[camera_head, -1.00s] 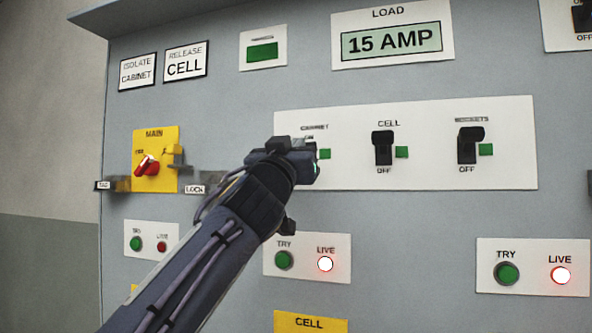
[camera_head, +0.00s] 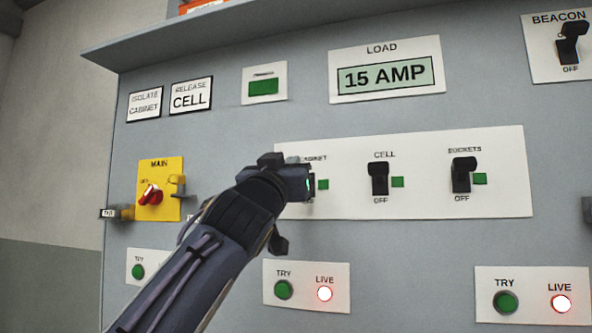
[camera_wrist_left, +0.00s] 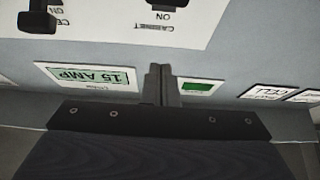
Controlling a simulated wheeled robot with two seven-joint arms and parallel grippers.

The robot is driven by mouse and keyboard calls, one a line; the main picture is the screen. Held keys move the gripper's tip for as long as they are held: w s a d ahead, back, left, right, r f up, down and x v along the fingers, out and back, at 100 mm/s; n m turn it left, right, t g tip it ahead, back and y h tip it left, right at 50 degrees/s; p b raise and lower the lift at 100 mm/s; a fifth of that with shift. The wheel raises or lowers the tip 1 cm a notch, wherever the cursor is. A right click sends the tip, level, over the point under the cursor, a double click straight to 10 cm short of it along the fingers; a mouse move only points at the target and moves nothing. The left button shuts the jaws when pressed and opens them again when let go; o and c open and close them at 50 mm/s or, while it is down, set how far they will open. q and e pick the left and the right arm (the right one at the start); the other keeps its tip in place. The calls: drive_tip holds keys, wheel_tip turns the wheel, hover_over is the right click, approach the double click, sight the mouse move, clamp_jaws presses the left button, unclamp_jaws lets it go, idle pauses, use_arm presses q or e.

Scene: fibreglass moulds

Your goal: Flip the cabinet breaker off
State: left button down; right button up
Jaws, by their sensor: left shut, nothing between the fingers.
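The cabinet breaker is hidden behind my left gripper (camera_head: 300,184) in the head view. Part of its label (camera_head: 314,158) and its green indicator (camera_head: 323,184) show beside the gripper. In the left wrist view, which is upside down, a dark piece of the cabinet breaker (camera_wrist_left: 173,3) shows at the top edge, beside its ON mark. My left gripper's fingers (camera_wrist_left: 163,84) are shut and empty there, apart from that piece in the picture. Contact with the breaker cannot be told. My right gripper is not in view.
The yellow main switch (camera_head: 161,207) is at left. The load display (camera_head: 388,76) reads 15 AMP. A shelf edge (camera_head: 200,38) juts out above.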

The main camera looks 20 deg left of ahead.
use_arm(q)
drive_tip(key=s+f+b, duration=0.5)
drive_tip(key=f+b, duration=0.2)
drive_tip(key=shift+s+a, duration=0.2)
drive_tip(key=shift+a, duration=0.05)
drive_tip(key=shift+f, duration=0.1)
